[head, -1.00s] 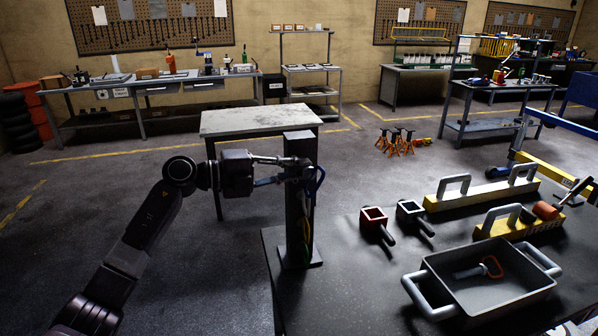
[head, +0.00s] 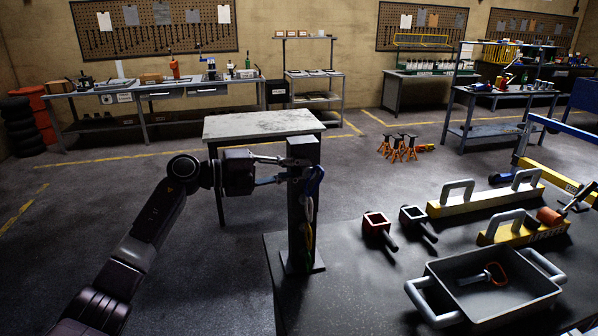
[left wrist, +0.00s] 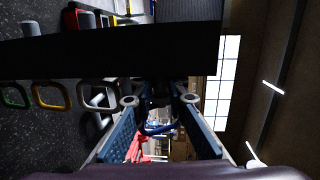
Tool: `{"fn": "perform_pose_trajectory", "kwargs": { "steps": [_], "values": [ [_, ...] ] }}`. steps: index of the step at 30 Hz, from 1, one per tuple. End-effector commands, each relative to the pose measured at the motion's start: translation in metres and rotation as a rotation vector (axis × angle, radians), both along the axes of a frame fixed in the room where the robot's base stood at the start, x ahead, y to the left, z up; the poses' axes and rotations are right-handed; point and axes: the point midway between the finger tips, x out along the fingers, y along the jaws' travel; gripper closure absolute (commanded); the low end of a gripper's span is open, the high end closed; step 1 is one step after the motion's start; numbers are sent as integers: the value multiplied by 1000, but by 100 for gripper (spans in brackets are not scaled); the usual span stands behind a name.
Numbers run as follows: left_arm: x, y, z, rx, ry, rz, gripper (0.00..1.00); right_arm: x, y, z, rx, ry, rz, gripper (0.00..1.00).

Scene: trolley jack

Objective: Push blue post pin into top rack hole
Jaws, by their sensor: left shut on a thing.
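The top rack is a dark upright post (head: 303,215) on a flat foot at the table's left end. My left gripper (head: 285,168) reaches the upper part of the post from the left and is shut on the blue post pin (head: 315,183). The pin's blue loop shows at the post's right side. In the left wrist view the blue pin (left wrist: 158,128) lies between the blue finger pads of my gripper (left wrist: 158,112), with the black post (left wrist: 90,55) crossing close by. The pin's tip and the hole are hidden, so I cannot tell how deep it sits.
Other pin loops hang lower down: a grey one (left wrist: 98,97), a yellow one (left wrist: 50,95) and a green one (left wrist: 13,95). A grey tray (head: 470,310), a red socket block (head: 377,223) and yellow bars (head: 490,200) occupy the table's right. The table around the post's foot is clear.

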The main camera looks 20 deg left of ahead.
Motion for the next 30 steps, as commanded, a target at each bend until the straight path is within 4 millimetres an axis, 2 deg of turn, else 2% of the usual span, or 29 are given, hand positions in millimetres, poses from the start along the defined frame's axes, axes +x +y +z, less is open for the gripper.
{"fn": "perform_pose_trajectory", "kwargs": {
  "steps": [6, 7, 12, 23, 26, 30],
  "values": [
    [5, 3, 2, -2, -3, 0, 100, 0, 0, -1, 0, 0, 0, 63],
    [5, 3, 2, -2, -3, 0, 84, 0, 0, -1, 0, 0, 0, 63],
    [5, 4, 2, -2, -4, 3, 66, 0, -1, -1, -1, 0, 1, 63],
    [4, 5, -2, 3, 2, 4, 66, 0, -4, -1, -4, 0, 3, 63],
    [0, 12, -1, 3, 1, 6, 66, 0, -3, -1, -4, 0, 2, 63],
    [-15, 29, 3, 5, 0, 7, 66, 0, -2, -1, -2, 0, 2, 63]
  ]
}}
